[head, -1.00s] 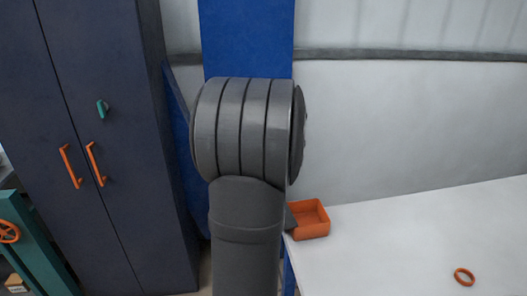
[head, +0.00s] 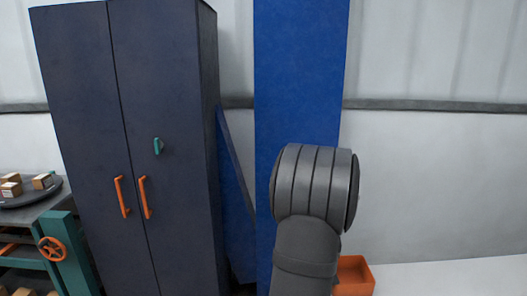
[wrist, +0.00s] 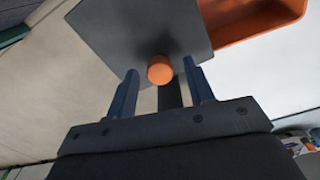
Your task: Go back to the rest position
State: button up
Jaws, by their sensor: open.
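My gripper (wrist: 160,70) is open in the wrist view, its two blue-grey fingers spread apart. An orange round knob (wrist: 160,69) shows between the fingertips, in front of a flat dark grey plate (wrist: 140,30). I cannot tell whether the fingers touch the knob. In the head view my grey arm stands right of centre and hides my gripper.
An orange bin (head: 356,275) sits at the left end of a white table (head: 450,278); it also shows in the wrist view (wrist: 255,22). A dark cabinet (head: 80,130) and a blue column (head: 300,80) stand behind. Small boxes (head: 42,181) lie on a round platter (head: 30,195) at the left.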

jog(key=shift+f, duration=0.4)
notch_tip(320, 180, up, 18)
notch_tip(320, 180, down, 18)
jog(key=shift+f, duration=0.15)
jog(key=shift+s+d+r+n, duration=0.2)
jog(key=shift+s+d+n, duration=0.05)
jog(key=shift+d+n, duration=0.25)
dwell(0.3)
jog(key=shift+o, duration=0.4)
